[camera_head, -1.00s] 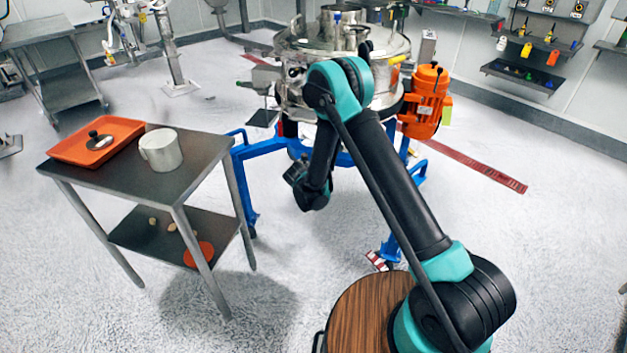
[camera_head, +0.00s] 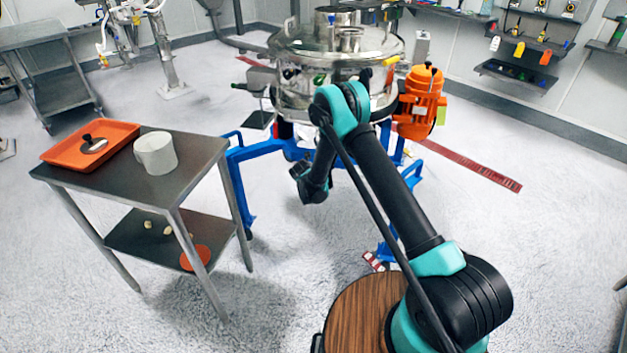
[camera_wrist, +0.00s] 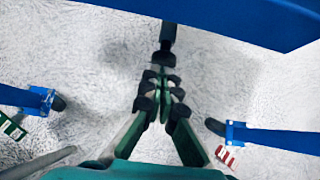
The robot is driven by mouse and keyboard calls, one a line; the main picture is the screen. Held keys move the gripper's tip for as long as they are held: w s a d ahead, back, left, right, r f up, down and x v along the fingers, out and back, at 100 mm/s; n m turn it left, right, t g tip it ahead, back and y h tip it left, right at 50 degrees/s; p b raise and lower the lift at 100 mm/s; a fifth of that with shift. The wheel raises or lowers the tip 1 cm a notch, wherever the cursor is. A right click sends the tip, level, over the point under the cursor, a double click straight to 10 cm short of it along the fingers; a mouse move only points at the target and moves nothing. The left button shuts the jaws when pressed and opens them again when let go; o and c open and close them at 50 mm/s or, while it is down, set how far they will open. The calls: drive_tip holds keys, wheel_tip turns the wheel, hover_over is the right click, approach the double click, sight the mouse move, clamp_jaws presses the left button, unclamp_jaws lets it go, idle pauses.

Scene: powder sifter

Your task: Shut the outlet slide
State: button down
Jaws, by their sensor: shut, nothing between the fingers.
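The powder sifter is a round steel drum (camera_head: 310,45) on a blue frame (camera_head: 265,150). A grey spout-like part with a black handle (camera_head: 240,86) sticks out at its left side, above a dark flat plate (camera_head: 260,120). I cannot tell which part is the outlet slide. My gripper's fingertips are hidden in the head view, where my wrist hangs low in front of the frame. In the wrist view my gripper (camera_wrist: 165,85) is shut and empty, pointing towards a dark upright part (camera_wrist: 166,42) below a blue beam (camera_wrist: 230,18). Whether they touch is unclear.
An orange motor (camera_head: 420,103) sits at the drum's right. A steel table (camera_head: 190,180) at left holds an orange tray (camera_head: 70,150) and a white mug (camera_head: 157,153). Blue legs with casters flank my gripper in the wrist view (camera_wrist: 275,138).

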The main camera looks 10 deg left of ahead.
drive_tip(key=shift+w+d+r, duration=0.1)
drive_tip(key=shift+w+d, duration=0.05)
drive_tip(key=shift+w, duration=1)
drive_tip(key=shift+w+d, duration=0.15)
drive_tip(key=shift+w, duration=1)
